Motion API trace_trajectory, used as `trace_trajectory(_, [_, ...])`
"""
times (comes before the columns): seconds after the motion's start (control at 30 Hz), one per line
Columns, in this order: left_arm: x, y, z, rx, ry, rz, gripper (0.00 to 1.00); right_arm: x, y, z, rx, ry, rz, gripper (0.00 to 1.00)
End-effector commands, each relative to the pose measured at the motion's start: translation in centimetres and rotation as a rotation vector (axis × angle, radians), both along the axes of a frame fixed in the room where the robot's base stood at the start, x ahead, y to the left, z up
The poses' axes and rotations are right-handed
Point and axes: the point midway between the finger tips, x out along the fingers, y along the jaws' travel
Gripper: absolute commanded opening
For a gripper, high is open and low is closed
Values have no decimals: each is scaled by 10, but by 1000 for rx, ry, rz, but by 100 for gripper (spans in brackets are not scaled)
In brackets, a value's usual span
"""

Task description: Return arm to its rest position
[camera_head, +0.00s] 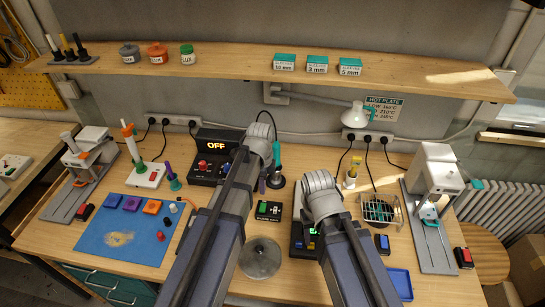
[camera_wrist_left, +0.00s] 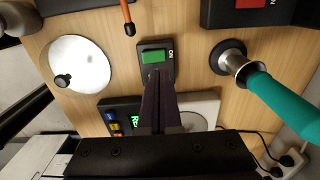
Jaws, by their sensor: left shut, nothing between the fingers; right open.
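My left arm reaches up the middle of the bench in the head view. Its gripper (camera_head: 262,185) points down, partly hidden by the wrist. In the left wrist view my left gripper (camera_wrist_left: 158,80) shows as dark fingers shut with nothing between them. A small black switch box with a green rocker (camera_wrist_left: 153,57) lies below and beyond the fingertips; it also shows in the head view (camera_head: 268,211). I cannot tell whether they touch. My right gripper (camera_head: 305,217) is open; my wrist hides most of it, above a dark device with lit buttons.
A soldering iron with a teal handle (camera_wrist_left: 285,105) stands in its holder near my left gripper. A round metal disc (camera_head: 260,258) lies between my arms. A shelf (camera_head: 220,62) spans the back.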

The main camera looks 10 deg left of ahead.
Motion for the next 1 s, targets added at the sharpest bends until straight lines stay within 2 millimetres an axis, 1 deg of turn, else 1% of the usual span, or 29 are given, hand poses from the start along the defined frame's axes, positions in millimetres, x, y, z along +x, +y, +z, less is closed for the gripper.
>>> trace_trajectory(0.17, [-3,-2,-1,1,1,16,0,0,0,-1,0,0,0,50])
trace_trajectory(0.27, [-17,-9,-6,8,4,101,0,0,0,-6,0,0,0,50])
trace_trajectory(0.37, [-42,-21,-13,24,6,267,0,0,0,-13,0,0,0,50])
trace_trajectory(0.5, [-82,-37,-23,53,3,561,0,0,0,-23,0,0,-1,50])
trace_trajectory(0.6, [-107,-46,-29,73,-6,764,0,0,0,-29,0,0,-1,50])
trace_trajectory(0.7, [-128,-52,-33,88,-18,939,0,0,0,-34,0,0,-1,50])
trace_trajectory(0.83, [-147,-56,-37,102,-34,1107,0,0,0,-39,0,0,-1,50])
trace_trajectory(1.0, [-158,-59,-39,109,-45,1218,0,0,0,-40,0,0,-2,50])
